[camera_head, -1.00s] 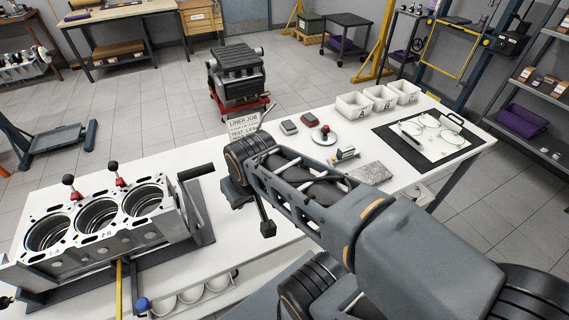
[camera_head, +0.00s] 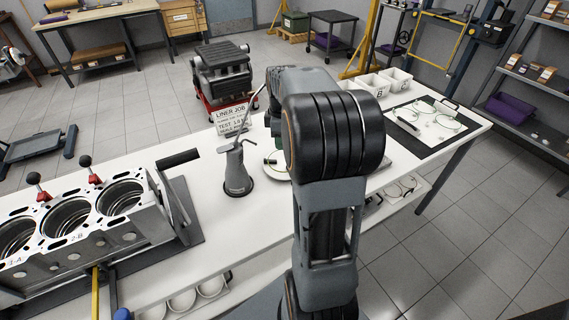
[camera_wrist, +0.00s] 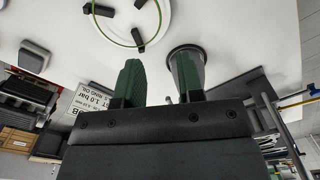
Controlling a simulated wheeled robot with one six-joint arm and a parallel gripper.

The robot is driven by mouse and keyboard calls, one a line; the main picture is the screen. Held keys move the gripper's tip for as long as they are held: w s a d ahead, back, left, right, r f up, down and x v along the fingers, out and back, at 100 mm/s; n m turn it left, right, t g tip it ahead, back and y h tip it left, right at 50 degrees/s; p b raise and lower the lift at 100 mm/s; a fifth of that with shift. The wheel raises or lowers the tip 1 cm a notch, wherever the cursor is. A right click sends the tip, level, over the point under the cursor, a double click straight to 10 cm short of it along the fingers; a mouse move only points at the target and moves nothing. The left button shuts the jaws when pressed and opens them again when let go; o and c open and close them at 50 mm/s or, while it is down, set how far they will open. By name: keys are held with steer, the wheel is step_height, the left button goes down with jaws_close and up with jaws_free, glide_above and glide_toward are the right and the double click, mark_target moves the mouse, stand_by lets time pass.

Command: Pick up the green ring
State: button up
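In the wrist view, a thin green ring (camera_wrist: 108,38) lies on a round white plate (camera_wrist: 166,24) at the top, beyond my fingertips and partly cut off by the frame edge. My gripper (camera_wrist: 158,72) is open, with two dark green fingers apart and nothing between them.
An engine block (camera_head: 75,225) with cylinder bores stands on the bench at left. A sign (camera_head: 229,118) stands behind the oil can. A black mat (camera_head: 408,150) with a white sheet and thin rings lies at right, near white bins (camera_head: 372,84). Bare bench lies in front of the can.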

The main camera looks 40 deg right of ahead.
mark_target(283, 172)
step_height(283, 172, down, 12)
steer(key=shift+w+f, duration=0.1)
steer(key=shift+f, duration=0.1)
stand_by(0.5)
steer(key=shift+f+b, duration=0.1)
steer(key=shift+b, duration=0.2)
jaws_close()
stand_by(0.3)
